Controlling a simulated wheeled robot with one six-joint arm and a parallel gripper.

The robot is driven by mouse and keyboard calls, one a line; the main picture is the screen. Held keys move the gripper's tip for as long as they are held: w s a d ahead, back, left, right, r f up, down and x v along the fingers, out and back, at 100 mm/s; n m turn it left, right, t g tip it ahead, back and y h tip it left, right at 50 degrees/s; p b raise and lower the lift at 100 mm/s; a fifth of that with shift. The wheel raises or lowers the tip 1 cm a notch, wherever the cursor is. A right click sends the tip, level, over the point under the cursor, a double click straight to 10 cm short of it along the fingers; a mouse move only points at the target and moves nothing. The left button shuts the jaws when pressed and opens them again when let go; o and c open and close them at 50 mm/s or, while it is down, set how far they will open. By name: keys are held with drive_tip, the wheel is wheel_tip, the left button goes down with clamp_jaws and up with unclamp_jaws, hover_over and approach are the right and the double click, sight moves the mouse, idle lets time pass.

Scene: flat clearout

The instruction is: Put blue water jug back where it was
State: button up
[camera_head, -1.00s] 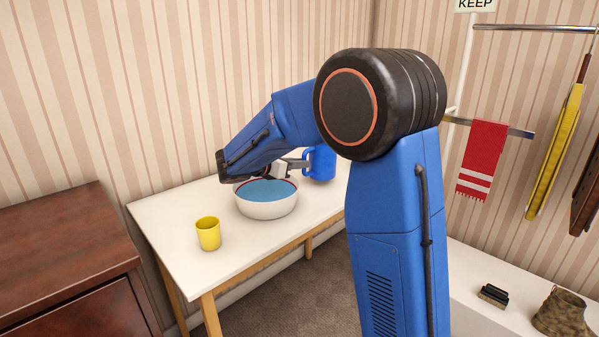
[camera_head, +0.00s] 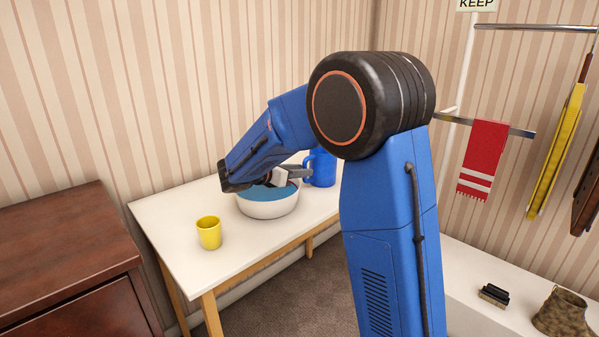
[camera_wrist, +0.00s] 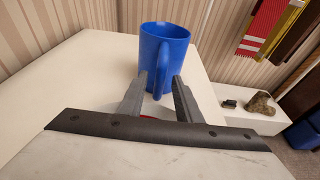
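The blue water jug (camera_head: 323,170) stands upright on the white table (camera_head: 185,212), toward its far right end, partly hidden behind my arm in the head view. In the wrist view the jug (camera_wrist: 165,48) is straight ahead, its handle toward me. My gripper (camera_wrist: 161,78) is open, with one finger on each side of the handle. Gaps seem to show between the fingers and the handle. In the head view my gripper (camera_head: 302,172) is just left of the jug, above the far side of the bowl.
A white bowl (camera_head: 268,211) with a blue inside stands below my gripper. A yellow cup (camera_head: 209,233) is at the table's near left. A brown wooden cabinet (camera_head: 65,250) is at the left. At the right are a red towel (camera_head: 483,160), a brush (camera_head: 494,295) and a boot (camera_head: 562,313).

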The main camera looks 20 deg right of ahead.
drive_tip(key=v, duration=1.2)
drive_tip(key=s+d+f+m+g+y, duration=0.25)
drive_tip(key=s+d+m, duration=0.2)
drive_tip(key=s, duration=0.65)
drive_tip(key=s+d+f+m+g+y, duration=0.1)
drive_tip(key=s+d+m+y, duration=0.4)
drive_tip(key=s, duration=0.5)
drive_tip(key=s+a+f+m+t+y, duration=0.1)
drive_tip(key=s+a+f+m+y, duration=0.2)
drive_tip(key=s+m, duration=0.3)
drive_tip(key=s+a+f+m+t+y, duration=0.2)
drive_tip(key=s+m, duration=0.4)
drive_tip(key=s, duration=0.6)
drive_tip(key=shift+a+f+y, duration=0.55)
drive_tip(key=shift+a+y, duration=0.2)
drive_tip(key=shift+a, duration=0.3)
